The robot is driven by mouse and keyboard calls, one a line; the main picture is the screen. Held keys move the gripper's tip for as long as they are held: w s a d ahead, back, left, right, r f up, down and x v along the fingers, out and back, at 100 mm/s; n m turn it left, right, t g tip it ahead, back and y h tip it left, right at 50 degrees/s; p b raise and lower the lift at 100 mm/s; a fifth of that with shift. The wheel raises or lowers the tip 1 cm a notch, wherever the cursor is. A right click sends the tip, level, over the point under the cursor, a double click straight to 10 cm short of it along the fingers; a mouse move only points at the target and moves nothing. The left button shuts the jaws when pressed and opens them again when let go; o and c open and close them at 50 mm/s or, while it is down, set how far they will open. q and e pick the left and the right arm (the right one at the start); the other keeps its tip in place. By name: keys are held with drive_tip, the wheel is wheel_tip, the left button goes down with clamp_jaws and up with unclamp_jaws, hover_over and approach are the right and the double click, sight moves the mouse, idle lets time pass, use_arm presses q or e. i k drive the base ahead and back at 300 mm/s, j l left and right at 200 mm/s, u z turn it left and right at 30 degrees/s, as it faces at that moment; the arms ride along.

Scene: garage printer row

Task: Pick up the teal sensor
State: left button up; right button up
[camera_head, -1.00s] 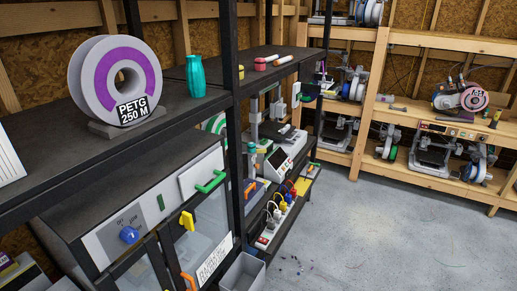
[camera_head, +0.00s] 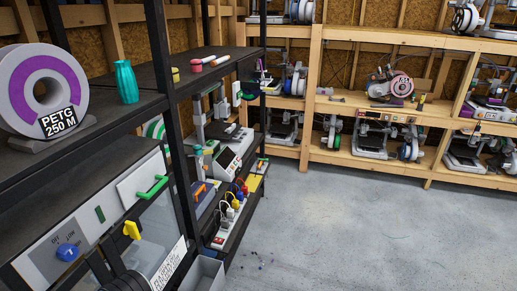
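A teal ribbed, vase-like object (camera_head: 126,82) stands upright on the upper black shelf at the left, next to the grey and purple PETG spool (camera_head: 16,92). A smaller teal-topped item (camera_head: 197,152) shows on the lower shelf beside a white device (camera_head: 228,163); it is too small to tell what it is. I cannot make out for certain any teal thing that is a sensor. Neither of my grippers is in view.
A black shelf rack (camera_head: 178,125) fills the left side, with a grey cabinet and a grey bin (camera_head: 204,275) below. Wooden racks (camera_head: 310,95) with several printers line the back. The concrete floor (camera_head: 340,230) is open, with small bits scattered near the rack.

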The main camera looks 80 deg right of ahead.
sight(197, 148)
drive_tip(key=z, duration=2.3)
drive_tip(key=i+l+u, duration=0.1)
drive_tip(key=u, duration=1.2)
drive_tip(key=l+u, duration=0.95)
drive_tip(key=k+l+u, duration=0.15)
drive_tip(key=l, duration=0.2)
drive_tip(key=l+u, duration=0.2)
drive_tip(key=k+l+u, duration=0.15)
drive_tip(key=l, duration=0.25)
drive_tip(key=k+l, duration=0.15)
drive_tip(key=l, duration=0.2)
drive_tip(key=k+l+u, duration=0.1)
drive_tip(key=l, duration=0.25)
drive_tip(key=k+l+u, duration=0.1)
drive_tip(key=l, duration=0.25)
drive_tip(key=k, duration=0.1)
